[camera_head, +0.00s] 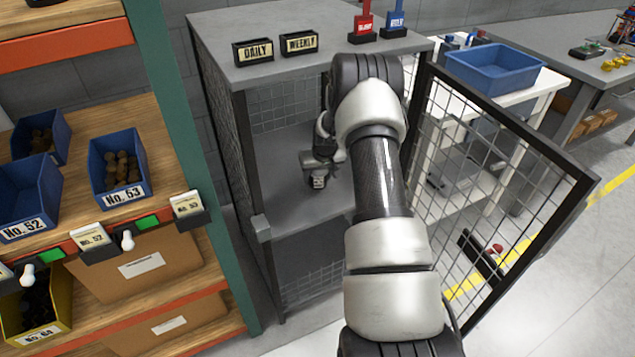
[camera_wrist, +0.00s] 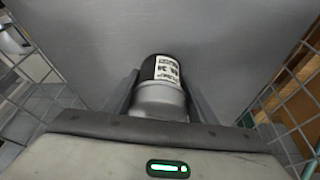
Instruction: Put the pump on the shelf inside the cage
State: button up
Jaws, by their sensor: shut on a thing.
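The pump (camera_wrist: 160,92) is a small grey metal cylinder with a black end and a white label. My gripper (camera_wrist: 160,95) is shut on it, with one finger on each side. In the head view the pump (camera_head: 318,181) shows just below my gripper (camera_head: 320,168), inside the cage over the shelf (camera_head: 275,170). I cannot tell whether the pump touches the shelf. The cage (camera_head: 235,130) has mesh walls and a grey top, and its mesh door (camera_head: 510,175) stands open to the right. My arm hides part of the opening and the right of the shelf.
Boxes labelled DAILY (camera_head: 253,50) and WEEKLY (camera_head: 299,43) and red (camera_head: 364,28) and blue (camera_head: 395,25) tagged items stand on the cage top. A rack with blue bins (camera_head: 117,165) is close at left. A blue tub (camera_head: 493,67) sits on a white table behind the door.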

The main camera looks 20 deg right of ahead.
jog(key=shift+w+f, duration=0.1)
jog(key=shift+f, duration=1.15)
jog(key=shift+f+b, duration=0.15)
jog(key=shift+b, duration=0.15)
jog(key=o, duration=1.5)
jog(key=shift+f, duration=0.1)
jog(key=shift+r+p, duration=0.3)
jog(key=shift+r, duration=0.1)
jog(key=p+v, duration=0.2)
jog(key=v, duration=0.9)
jog(key=shift+s+r, duration=0.25)
jog(key=shift+r, duration=0.05)
